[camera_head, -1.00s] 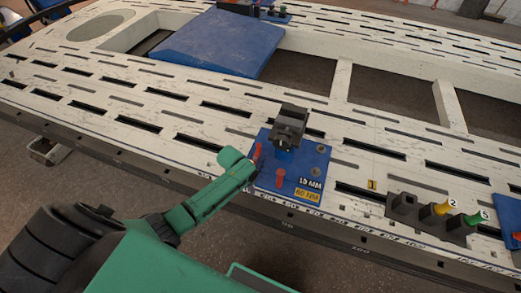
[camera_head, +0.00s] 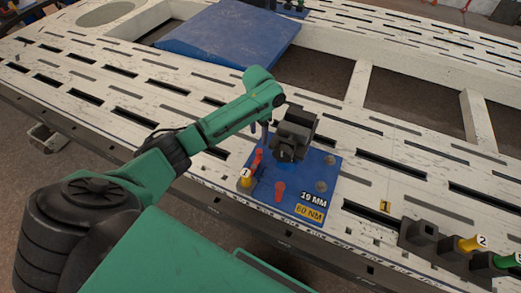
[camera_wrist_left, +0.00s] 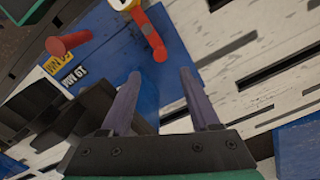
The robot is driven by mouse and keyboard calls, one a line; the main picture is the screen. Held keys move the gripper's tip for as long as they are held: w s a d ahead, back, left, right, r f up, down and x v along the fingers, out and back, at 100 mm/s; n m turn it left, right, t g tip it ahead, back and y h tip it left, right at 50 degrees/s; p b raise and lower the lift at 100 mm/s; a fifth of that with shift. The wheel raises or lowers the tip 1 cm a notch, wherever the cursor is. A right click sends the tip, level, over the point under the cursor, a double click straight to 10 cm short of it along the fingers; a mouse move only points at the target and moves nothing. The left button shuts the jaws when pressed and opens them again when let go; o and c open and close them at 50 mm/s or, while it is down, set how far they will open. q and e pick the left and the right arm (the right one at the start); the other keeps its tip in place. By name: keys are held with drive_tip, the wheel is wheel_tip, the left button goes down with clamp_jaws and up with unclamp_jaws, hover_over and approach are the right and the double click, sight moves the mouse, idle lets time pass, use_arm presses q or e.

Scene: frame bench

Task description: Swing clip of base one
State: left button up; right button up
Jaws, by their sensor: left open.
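Base one is a blue plate (camera_head: 312,180) marked 19 MM and 60 NM, lying on the white slotted bench. A dark clamp block (camera_head: 294,135) stands on it. At its left side are a red lever-like piece (camera_head: 258,160), which may be the clip, and a yellow piece (camera_head: 245,179) tagged 1. My left gripper (camera_head: 260,130) is above the plate's back left, beside the block. In the left wrist view its fingers (camera_wrist_left: 159,90) are open and empty, with blue plate between them. The red and yellow parts (camera_wrist_left: 152,38) show beyond the fingertips. My right gripper is not in view.
A red peg (camera_head: 280,190) stands at the plate's front; it also shows in the left wrist view (camera_wrist_left: 68,44). A dark holder (camera_head: 418,235) with yellow and green pieces is at the right. A large blue panel (camera_head: 228,38) lies behind. The bench has open gaps.

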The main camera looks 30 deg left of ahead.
sight(259, 151)
use_arm(q)
wheel_tip(259, 151, down, 11)
drive_tip(key=b, duration=0.2)
drive_tip(key=shift+r+b, duration=0.2)
drive_tip(key=shift+b, duration=0.2)
drive_tip(key=shift+w+f, duration=0.1)
drive_tip(key=shift+f, duration=0.2)
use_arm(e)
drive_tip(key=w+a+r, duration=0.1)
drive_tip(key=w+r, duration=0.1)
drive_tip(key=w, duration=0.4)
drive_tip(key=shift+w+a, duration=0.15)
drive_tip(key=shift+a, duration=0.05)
use_arm(q)
drive_tip(key=shift+c, duration=0.4)
drive_tip(key=shift+r, duration=0.1)
clamp_jaws()
